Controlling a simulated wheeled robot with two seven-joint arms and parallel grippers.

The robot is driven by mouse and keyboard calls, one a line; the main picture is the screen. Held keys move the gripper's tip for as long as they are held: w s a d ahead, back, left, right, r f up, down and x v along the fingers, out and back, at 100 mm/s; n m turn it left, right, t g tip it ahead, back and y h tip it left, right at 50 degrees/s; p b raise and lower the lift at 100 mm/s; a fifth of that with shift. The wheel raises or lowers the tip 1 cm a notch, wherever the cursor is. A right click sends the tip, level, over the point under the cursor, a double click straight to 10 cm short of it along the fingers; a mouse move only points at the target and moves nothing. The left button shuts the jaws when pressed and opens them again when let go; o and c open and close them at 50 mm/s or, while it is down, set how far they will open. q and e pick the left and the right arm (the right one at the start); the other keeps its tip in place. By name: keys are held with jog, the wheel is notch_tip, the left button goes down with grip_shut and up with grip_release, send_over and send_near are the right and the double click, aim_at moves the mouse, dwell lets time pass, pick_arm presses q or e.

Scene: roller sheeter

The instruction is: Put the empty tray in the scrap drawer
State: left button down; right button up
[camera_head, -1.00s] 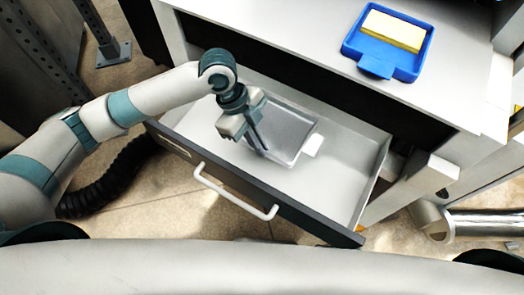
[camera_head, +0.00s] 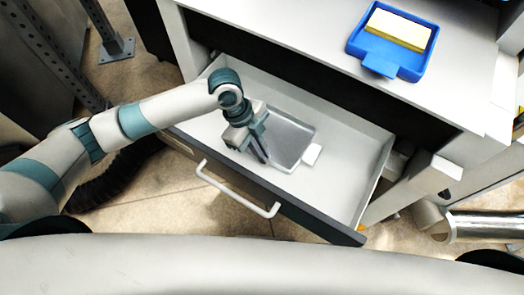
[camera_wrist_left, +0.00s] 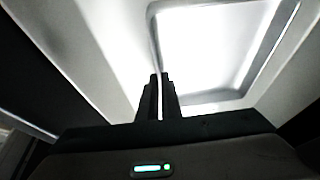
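The empty grey tray (camera_head: 290,137) is inside the open scrap drawer (camera_head: 350,165), towards its left half. A small white tab (camera_head: 312,154) shows at the tray's right edge. My left gripper (camera_head: 264,160) points down at the tray's near left side. In the left wrist view the two dark fingers (camera_wrist_left: 159,90) are close together with the tray's thin rim (camera_wrist_left: 157,55) between them. The tray's inside (camera_wrist_left: 210,45) looks bare and bright. I cannot tell whether the tray's bottom touches the drawer floor. My right gripper is not in view.
The drawer's dark front has a white bar handle (camera_head: 237,190). On the white worktop (camera_head: 290,35) above stands a blue tray (camera_head: 424,68) with a yellow block (camera_head: 398,30). The right part of the drawer is bare. A metal post (camera_head: 116,50) stands at the left.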

pick_arm(q)
jog(key=shift+f, duration=0.1)
jog(key=c, duration=2)
grip_release()
jog(key=v, duration=1.2)
